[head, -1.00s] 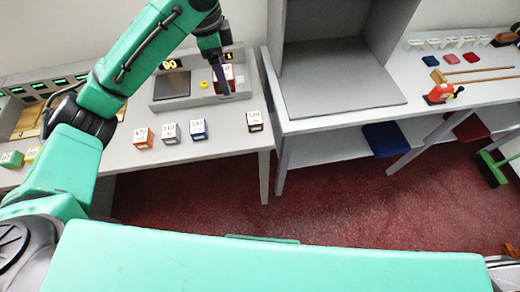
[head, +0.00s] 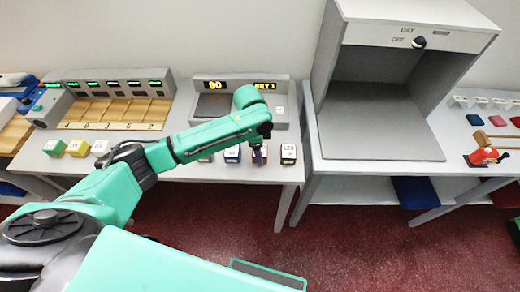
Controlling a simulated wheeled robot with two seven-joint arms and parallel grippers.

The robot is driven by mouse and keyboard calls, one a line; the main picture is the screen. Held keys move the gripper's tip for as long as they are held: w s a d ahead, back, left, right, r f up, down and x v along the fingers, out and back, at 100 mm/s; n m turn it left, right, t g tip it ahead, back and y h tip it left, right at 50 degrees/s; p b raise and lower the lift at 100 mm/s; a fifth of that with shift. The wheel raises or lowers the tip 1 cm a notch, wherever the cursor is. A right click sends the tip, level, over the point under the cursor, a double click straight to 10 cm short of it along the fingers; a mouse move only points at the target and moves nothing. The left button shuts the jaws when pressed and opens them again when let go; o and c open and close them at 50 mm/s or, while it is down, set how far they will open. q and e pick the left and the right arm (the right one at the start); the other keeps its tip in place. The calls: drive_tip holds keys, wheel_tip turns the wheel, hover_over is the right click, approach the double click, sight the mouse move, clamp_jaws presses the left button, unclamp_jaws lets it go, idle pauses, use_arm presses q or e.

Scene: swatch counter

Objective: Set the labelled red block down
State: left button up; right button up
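The red block (head: 268,151) is at the front of the counter, in the row between the blue block (head: 232,154) and the dark brown-red block (head: 288,154). My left gripper (head: 258,157) points down at it, and its fingers cover much of the block and its label. It appears shut on the block. The block's bottom looks at or very near the counter top; I cannot tell whether it touches. A grey block (head: 206,158) shows partly below my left arm. My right gripper is not in view.
A grey device (head: 213,105) with lit displays stands behind the row, its pad bare. A sorting rack (head: 100,110) and green, yellow and white blocks are at left. A grey booth (head: 385,130) stands on the right table, across a gap.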

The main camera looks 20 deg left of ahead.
use_arm(q)
drive_tip(key=shift+d+f, duration=0.1)
drive_tip(key=o, duration=1.4)
drive_tip(key=r, duration=0.4)
drive_tip(key=a+r, duration=0.1)
drive_tip(key=r, duration=0.3)
drive_tip(key=r+b, duration=0.1)
drive_tip(key=r, duration=0.3)
drive_tip(key=shift+s+a+r, duration=0.1)
drive_tip(key=shift+s+a, duration=0.1)
drive_tip(key=shift+a, duration=0.05)
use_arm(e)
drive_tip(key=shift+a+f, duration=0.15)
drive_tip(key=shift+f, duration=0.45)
